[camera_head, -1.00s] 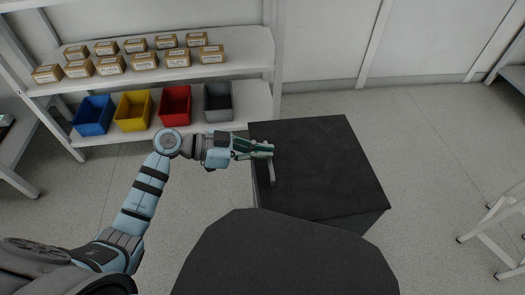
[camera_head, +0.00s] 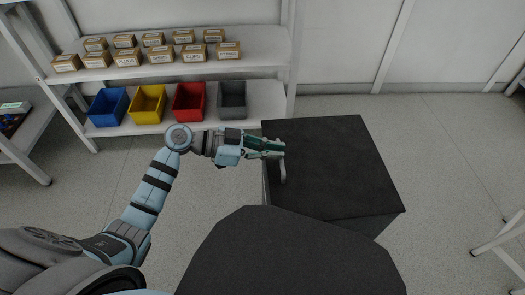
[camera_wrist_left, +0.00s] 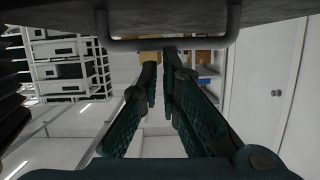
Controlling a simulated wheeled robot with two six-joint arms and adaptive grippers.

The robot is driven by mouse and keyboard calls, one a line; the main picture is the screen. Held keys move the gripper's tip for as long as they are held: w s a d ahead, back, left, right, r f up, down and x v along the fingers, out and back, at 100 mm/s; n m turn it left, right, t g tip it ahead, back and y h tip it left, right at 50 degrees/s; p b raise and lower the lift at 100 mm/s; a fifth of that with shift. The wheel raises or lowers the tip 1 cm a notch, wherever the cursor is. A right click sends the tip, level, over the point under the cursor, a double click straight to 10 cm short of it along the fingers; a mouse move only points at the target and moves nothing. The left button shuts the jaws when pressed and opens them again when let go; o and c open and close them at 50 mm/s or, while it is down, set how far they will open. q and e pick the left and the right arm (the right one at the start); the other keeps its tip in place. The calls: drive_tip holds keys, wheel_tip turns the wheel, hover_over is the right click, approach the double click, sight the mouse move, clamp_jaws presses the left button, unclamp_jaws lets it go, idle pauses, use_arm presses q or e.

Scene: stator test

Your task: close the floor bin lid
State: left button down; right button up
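The floor bin (camera_head: 380,226) is a dark box on the floor at the middle right of the head view. My left gripper (camera_head: 281,149) is at the handle's far end. In the wrist view its green fingers (camera_wrist_left: 160,62) stand slightly apart with nothing clear between them; contact with the handle cannot be told. My right gripper is out of view.
A white shelf (camera_head: 262,110) at the back left holds blue, yellow, red and grey bins, with several small boxes above. A table (camera_head: 22,150) is at the far left and a white frame (camera_head: 505,240) at the right. Floor is clear right of the bin.

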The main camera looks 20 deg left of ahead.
use_arm(q)
drive_tip(key=r+p, duration=0.3)
drive_tip(key=shift+w+d+r+p, duration=0.15)
drive_tip(key=shift+d+r+p, duration=0.1)
drive_tip(key=shift+r+p, duration=0.1)
drive_tip(key=s+a+f, duration=0.3)
drive_tip(key=a+f, duration=0.1)
drive_tip(key=a, duration=0.4)
drive_tip(key=shift+s+f, duration=0.2)
drive_tip(key=shift+s, duration=0.15)
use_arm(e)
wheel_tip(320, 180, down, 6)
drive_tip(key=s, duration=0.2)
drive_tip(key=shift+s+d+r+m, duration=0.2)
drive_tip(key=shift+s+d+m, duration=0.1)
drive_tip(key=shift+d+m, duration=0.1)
